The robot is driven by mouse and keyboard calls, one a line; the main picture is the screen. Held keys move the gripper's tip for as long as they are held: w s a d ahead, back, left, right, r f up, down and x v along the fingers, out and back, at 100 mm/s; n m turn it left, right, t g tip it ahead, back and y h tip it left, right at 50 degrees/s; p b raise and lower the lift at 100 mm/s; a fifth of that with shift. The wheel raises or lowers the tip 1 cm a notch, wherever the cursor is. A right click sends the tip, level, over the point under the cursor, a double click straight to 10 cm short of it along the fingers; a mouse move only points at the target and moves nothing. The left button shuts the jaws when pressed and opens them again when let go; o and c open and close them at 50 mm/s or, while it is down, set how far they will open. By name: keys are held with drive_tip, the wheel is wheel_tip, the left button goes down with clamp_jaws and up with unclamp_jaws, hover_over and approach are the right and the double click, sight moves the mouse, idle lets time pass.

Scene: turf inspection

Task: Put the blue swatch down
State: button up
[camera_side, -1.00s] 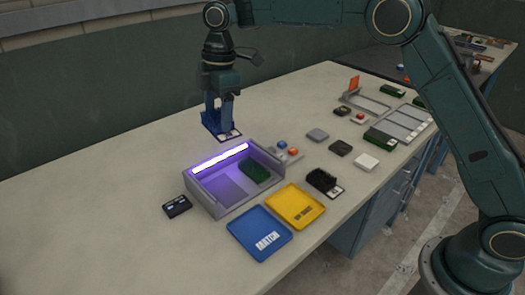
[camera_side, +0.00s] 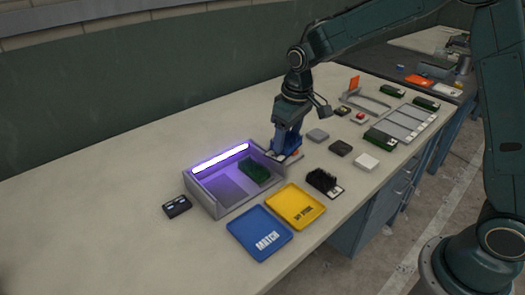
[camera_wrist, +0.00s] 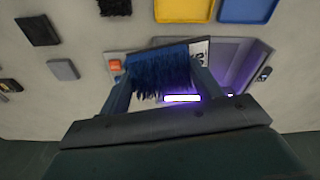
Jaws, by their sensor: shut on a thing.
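My gripper (camera_side: 286,146) is shut on the blue swatch (camera_wrist: 160,72), a tuft of dark blue turf on a backing with a white printed label. In the wrist view the swatch spans the gap between my fingers. In the side view my gripper is just right of the grey light box (camera_side: 222,204), over the small button panel, which it largely hides. An orange button (camera_wrist: 115,65) shows beside the swatch in the wrist view. I cannot tell whether the swatch touches the panel. A green swatch (camera_side: 254,170) lies inside the lit box.
A blue tray (camera_side: 245,240) and a yellow tray (camera_side: 293,190) lie in front of the box. A black bristly piece (camera_side: 322,180), several small blocks and a grey slotted rack (camera_side: 405,123) are to the right. The left bench is mostly clear, save a small black device (camera_side: 177,206).

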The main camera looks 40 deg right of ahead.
drive_tip(key=s+d+m, duration=0.1)
drive_tip(key=s+d+f, duration=0.1)
drive_tip(key=s+d+m, duration=0.1)
drive_tip(key=shift+s+d+f+m, duration=0.15)
drive_tip(key=shift+d+f+m, duration=0.1)
drive_tip(key=shift+m, duration=0.05)
drive_tip(key=w+a+r+n, duration=0.5)
drive_tip(key=w+a+n, duration=0.1)
drive_tip(key=a+n, duration=0.3)
drive_tip(key=w+a+r+n+g+y, duration=0.1)
drive_tip(key=w+a+r+n, duration=0.4)
drive_tip(key=a+n, duration=0.4)
drive_tip(key=shift+w, duration=0.85)
wheel_tip(320, 180, down, 16)
drive_tip(key=shift+r, duration=0.1)
